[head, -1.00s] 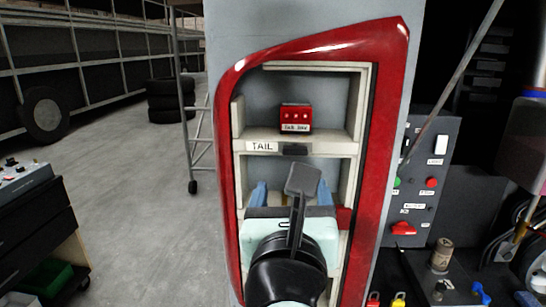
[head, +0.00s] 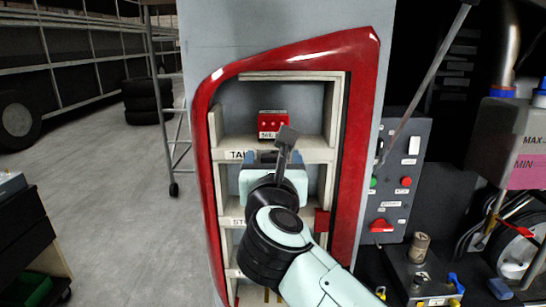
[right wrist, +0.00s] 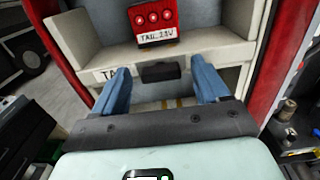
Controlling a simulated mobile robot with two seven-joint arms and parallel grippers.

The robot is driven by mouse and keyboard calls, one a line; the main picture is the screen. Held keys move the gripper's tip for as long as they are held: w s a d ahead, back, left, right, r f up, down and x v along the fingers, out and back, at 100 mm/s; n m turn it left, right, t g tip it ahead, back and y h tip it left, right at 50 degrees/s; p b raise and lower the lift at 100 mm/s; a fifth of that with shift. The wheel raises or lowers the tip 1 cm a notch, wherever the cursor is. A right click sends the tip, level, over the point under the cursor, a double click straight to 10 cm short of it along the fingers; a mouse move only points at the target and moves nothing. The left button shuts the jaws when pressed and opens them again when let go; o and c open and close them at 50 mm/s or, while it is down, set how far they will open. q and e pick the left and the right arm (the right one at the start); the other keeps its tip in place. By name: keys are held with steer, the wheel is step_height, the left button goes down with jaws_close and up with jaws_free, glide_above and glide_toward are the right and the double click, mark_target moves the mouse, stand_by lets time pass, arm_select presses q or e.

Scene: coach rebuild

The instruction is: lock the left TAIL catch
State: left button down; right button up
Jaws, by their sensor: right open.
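A small red lamp unit labelled "TAIL 24V" (right wrist: 154,22) sits in the TAIL bay, and it also shows in the head view (head: 272,123). A black catch (right wrist: 161,71) is on the front edge of the shelf beneath it, right of the TAIL label (right wrist: 106,75). My right gripper (right wrist: 160,78) is open, with one blue finger on each side of the catch. The fingers appear apart from the catch; how far the tips are from the shelf edge is unclear. In the head view my right gripper (head: 271,156) mostly hides the catch. My left gripper is not in view.
A red frame (head: 360,130) surrounds the cream shelves, with a lower label (head: 238,222) partly covered by my arm. A switch panel (head: 400,165) and a cluttered bench stand to the right. Open floor (head: 110,200) lies to the left.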

steer(key=shift+w, duration=0.15)
steer(key=c, duration=1.1)
steer(key=shift+o, duration=0.2)
